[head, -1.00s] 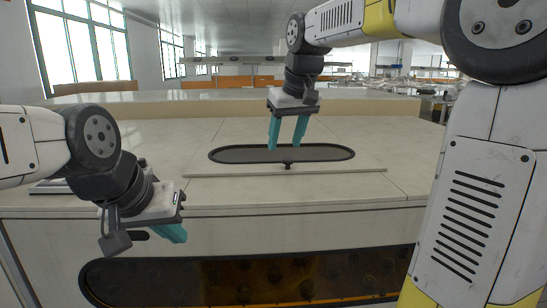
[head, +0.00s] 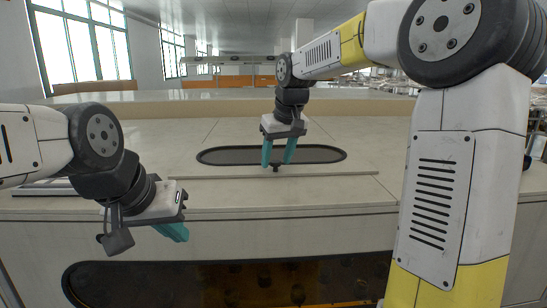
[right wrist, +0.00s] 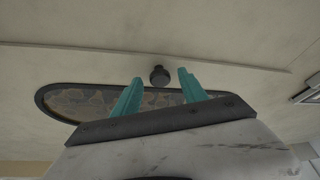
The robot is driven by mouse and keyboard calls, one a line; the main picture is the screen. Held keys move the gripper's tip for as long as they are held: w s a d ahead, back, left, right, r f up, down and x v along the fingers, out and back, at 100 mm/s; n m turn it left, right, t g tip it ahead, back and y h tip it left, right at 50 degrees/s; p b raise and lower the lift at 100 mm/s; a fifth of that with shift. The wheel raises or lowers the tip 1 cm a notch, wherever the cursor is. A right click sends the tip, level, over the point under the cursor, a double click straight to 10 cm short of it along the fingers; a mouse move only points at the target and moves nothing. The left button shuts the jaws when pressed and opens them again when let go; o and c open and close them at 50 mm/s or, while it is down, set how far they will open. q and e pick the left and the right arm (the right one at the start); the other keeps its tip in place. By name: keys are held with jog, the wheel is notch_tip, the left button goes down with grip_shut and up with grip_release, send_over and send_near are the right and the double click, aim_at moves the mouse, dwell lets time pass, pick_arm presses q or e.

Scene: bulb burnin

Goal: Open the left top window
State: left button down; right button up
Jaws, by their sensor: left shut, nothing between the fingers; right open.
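A dark oval window (head: 225,156) lies in the pale top of the cabinet, with a small black knob (head: 276,168) at its near edge. My right gripper (head: 277,164) is open, fingers pointing down, with its teal fingertips close to either side of the knob in the head view. In the right wrist view the window (right wrist: 75,98) lies behind the fingers, and the knob (right wrist: 160,75) shows in the gap just past the tips. I cannot tell if they touch it. My left gripper (head: 174,232) is shut and empty, in front of the cabinet's front edge at left.
A thin raised strip (head: 330,174) runs along the top in front of the window. A larger amber-dark window (head: 220,285) is in the cabinet's front face. A grey slatted part (head: 45,188) lies on the top at left, partly behind my left arm. The top around the oval window is clear.

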jog(key=shift+c, duration=0.4)
grip_shut()
dwell(0.9)
